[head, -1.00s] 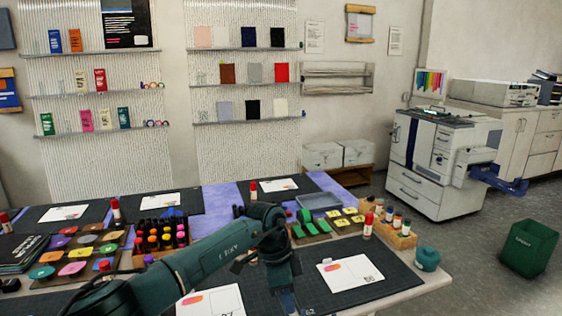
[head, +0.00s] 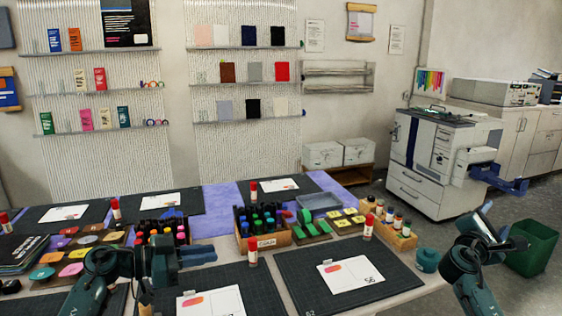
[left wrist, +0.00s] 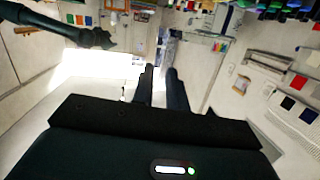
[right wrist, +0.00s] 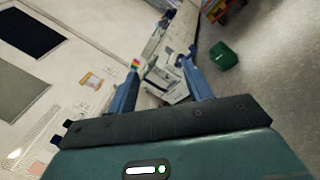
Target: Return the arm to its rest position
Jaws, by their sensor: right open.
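My left arm is folded at the lower left of the head view. My right arm is folded at the right of the head view, off the table. Its gripper (head: 522,244) points right, in front of the green bin. In the right wrist view its fingers (right wrist: 160,66) are wide apart and empty.
The near right mat (head: 310,290) bears a printed card (head: 347,274). A red-capped glue stick (head: 252,256) stands behind the mats near a bottle crate (head: 268,245). A teal round item (head: 427,260) sits at the table's right end. The green bin (head: 540,240) stands on the floor.

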